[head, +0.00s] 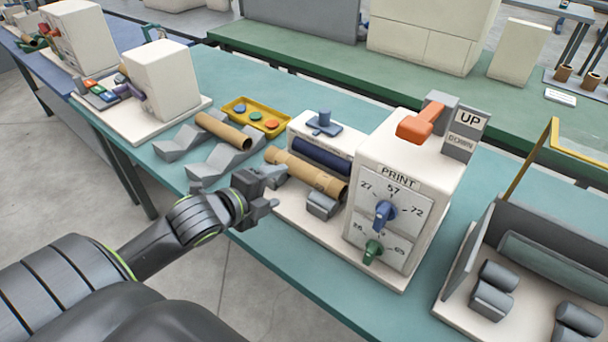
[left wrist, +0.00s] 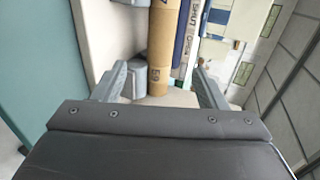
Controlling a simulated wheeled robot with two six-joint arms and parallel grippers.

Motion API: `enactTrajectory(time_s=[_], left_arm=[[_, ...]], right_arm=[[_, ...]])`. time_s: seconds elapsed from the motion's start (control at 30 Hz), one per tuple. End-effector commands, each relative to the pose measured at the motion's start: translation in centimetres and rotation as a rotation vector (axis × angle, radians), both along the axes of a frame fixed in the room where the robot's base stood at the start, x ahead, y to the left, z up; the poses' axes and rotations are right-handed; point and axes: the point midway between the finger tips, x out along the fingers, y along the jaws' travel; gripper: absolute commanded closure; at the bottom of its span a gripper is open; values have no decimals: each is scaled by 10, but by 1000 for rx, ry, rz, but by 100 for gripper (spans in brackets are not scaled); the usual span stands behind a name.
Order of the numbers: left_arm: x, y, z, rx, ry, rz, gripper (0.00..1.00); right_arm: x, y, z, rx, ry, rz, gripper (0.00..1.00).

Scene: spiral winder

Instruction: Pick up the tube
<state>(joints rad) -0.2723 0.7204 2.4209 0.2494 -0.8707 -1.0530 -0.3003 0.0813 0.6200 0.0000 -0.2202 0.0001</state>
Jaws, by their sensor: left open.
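A tan cardboard tube (head: 305,172) lies in the printing machine, along the front of its dark blue roller (head: 322,160). Its near end bears a small dark mark. A second brown tube (head: 223,131) rests on the grey V-shaped cradles. My left gripper (head: 274,192) is open just in front of the machine's tube, low and near its left half. In the left wrist view the tube (left wrist: 162,45) lies ahead between the two spread fingers, and the gripper appears empty. My right gripper is not in view.
The white print housing (head: 407,170) with blue and green knobs stands right of the tube, with an orange lever (head: 420,123) on top. A yellow tray (head: 257,115) of coloured discs sits behind. Another machine (head: 530,265) stands at the right. The table's front edge is close below my arm.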

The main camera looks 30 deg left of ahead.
Motion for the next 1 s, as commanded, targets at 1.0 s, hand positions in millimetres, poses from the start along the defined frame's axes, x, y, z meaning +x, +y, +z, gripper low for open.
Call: enactTrajectory(time_s=[1.0], left_arm=[[113,-4,-45,-1,1,2,34]], right_arm=[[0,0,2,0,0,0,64]])
